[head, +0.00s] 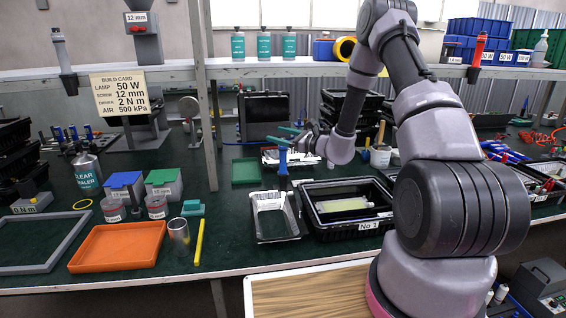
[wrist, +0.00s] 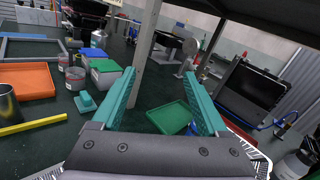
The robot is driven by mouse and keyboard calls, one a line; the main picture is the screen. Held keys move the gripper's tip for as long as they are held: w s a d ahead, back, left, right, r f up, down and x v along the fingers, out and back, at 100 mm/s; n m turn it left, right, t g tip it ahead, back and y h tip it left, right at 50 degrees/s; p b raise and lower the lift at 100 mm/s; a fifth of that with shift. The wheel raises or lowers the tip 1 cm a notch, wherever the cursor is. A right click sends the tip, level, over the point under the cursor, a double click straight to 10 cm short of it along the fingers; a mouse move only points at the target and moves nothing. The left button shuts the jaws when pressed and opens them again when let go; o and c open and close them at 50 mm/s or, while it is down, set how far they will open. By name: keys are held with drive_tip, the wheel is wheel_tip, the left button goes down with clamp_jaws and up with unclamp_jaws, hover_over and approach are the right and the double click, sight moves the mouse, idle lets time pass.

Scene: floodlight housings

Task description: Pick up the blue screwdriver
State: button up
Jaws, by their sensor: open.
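A tool with a blue handle (head: 283,161), likely the blue screwdriver, stands upright with a dark lower part at the back edge of a silver housing (head: 262,228). My gripper (head: 287,136) has teal fingers and is open, pointing left just above the blue handle. I cannot tell if a finger touches it. In the wrist view both fingers of my gripper (wrist: 165,100) are spread with nothing clearly between them. A small blue piece (wrist: 193,128) shows beside the right finger, mostly hidden. More blue-handled tools (head: 73,132) stand in a rack at the far left.
A black crate labelled No 1 (head: 368,224) stands right of the housing. A green tray (head: 246,171) lies behind. An orange tray (head: 118,246) and yellow stick (head: 199,242) lie at left.

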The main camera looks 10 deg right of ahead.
sight(285, 160)
drive_tip(key=w+d+f+m+t+h, duration=0.1)
drive_tip(key=d+f+m+h, duration=0.1)
drive_tip(key=f, duration=0.3)
drive_tip(key=w+d+f+m+t+h, duration=0.1)
drive_tip(key=d+f+m+h, duration=0.1)
drive_tip(key=f, duration=0.3)
drive_tip(key=w+d+f+m+t+h, duration=0.1)
drive_tip(key=d+f+m+t+h, duration=0.1)
drive_tip(key=f, duration=0.3)
drive_tip(key=shift+w+d+m+h, duration=0.15)
drive_tip(key=shift+d+m+h, duration=0.15)
drive_tip(key=shift+d+m, duration=0.5)
drive_tip(key=shift+f+x, duration=0.15)
drive_tip(key=shift+x, duration=2.5)
drive_tip(key=shift+f+x, duration=0.15)
drive_tip(key=shift+x, duration=2.5)
clamp_jaws()
